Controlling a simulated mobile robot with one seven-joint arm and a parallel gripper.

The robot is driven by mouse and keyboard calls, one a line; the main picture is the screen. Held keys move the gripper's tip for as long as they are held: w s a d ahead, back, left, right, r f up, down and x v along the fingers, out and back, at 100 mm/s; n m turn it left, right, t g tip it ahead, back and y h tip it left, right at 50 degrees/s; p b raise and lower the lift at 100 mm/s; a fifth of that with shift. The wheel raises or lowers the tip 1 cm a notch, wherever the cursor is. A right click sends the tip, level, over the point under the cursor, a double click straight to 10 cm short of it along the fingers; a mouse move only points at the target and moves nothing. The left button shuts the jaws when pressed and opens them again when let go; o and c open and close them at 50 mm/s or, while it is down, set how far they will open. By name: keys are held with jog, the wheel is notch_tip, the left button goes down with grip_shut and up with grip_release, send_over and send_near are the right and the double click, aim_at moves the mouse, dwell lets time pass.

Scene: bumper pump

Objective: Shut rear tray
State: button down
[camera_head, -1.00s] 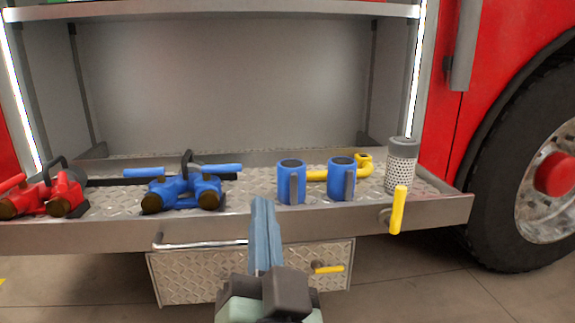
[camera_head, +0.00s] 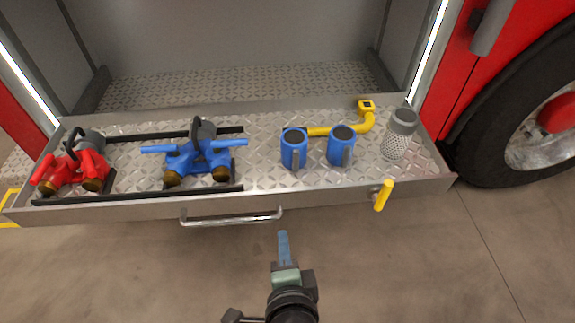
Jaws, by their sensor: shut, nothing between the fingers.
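The metal tray (camera_head: 265,182) has a diamond-plate floor and stands out from the truck's compartment. A bare metal bar handle (camera_head: 232,217) runs along its front face, left of centre. My gripper (camera_head: 283,247) is in front of the tray, at lower centre in the picture. Its blue fingers are together and empty, pointing toward the tray front just right of the bar handle. A gap of floor shows between fingertips and tray in the picture.
The tray carries a red valve fitting (camera_head: 75,172), a blue valve fitting (camera_head: 200,158), two blue fittings (camera_head: 294,150) (camera_head: 341,146), a yellow bent pipe (camera_head: 345,128) and a perforated strainer (camera_head: 398,138). A wheel (camera_head: 530,130) stands at right. The concrete floor (camera_head: 120,270) in front is clear.

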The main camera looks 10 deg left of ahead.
jog(key=p, duration=0.1)
jog(key=b, duration=0.3)
send_near(276, 196)
jog(key=w+f, duration=0.2)
jog(key=f, duration=0.1)
jog(key=shift+a+m+g, duration=0.2)
jog(key=shift+m+g, duration=0.1)
jog(key=shift+m, duration=0.1)
jog(key=shift+w+a+r, duration=0.1)
jog(key=shift+w+a, duration=0.05)
jog(key=shift+w, duration=0.4)
jog(key=shift+w+a+r, duration=0.1)
jog(key=shift+w+a, duration=0.05)
jog(key=shift+w, duration=0.35)
jog(key=shift+w+a, duration=0.2)
jog(key=shift+w, duration=0.5)
